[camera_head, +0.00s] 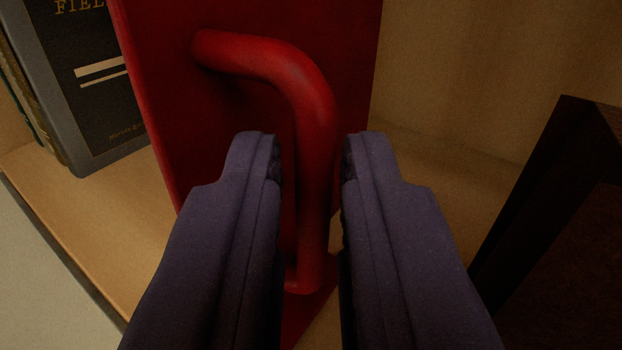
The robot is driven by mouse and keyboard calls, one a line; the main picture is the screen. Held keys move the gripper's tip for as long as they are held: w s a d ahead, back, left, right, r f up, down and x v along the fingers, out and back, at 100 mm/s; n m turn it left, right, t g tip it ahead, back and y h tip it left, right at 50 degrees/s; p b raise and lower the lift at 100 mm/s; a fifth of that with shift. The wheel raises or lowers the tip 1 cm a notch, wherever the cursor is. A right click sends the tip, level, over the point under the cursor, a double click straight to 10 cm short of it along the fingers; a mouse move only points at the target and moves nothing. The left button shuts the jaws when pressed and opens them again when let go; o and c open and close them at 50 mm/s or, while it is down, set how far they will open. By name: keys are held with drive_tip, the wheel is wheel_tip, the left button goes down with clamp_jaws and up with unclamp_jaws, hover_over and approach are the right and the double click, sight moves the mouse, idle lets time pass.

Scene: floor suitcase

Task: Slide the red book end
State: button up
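The red book end (160,100) stands upright on a wooden shelf in the middle of the view. Its curved red handle (316,150) sticks out toward me and runs downward. My gripper (312,165) is open, with one dark finger on each side of the handle's vertical part. A narrow gap shows between the handle and each finger, so the gripper is around the handle but does not appear to press on it. The lower part of the book end is partly hidden behind my fingers.
Dark books with grey edges (60,100) stand to the left of the book end. The wooden shelf (125,205) has its front edge at lower left. A dark brown block-like object (550,190) stands at the right. Bare shelf lies between it and the book end.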

clamp_jaws()
idle(1.2)
drive_tip(key=w+a, duration=0.4)
drive_tip(key=a, duration=0.1)
drive_tip(key=w+a+p, duration=0.1)
drive_tip(key=w+a, duration=0.2)
drive_tip(key=a, duration=0.2)
drive_tip(key=w+a+p, duration=0.1)
drive_tip(key=w+a, duration=0.3)
drive_tip(key=a, duration=0.2)
drive_tip(key=shift+w, duration=0.3)
drive_tip(key=shift+o, duration=0.9)
unclamp_jaws()
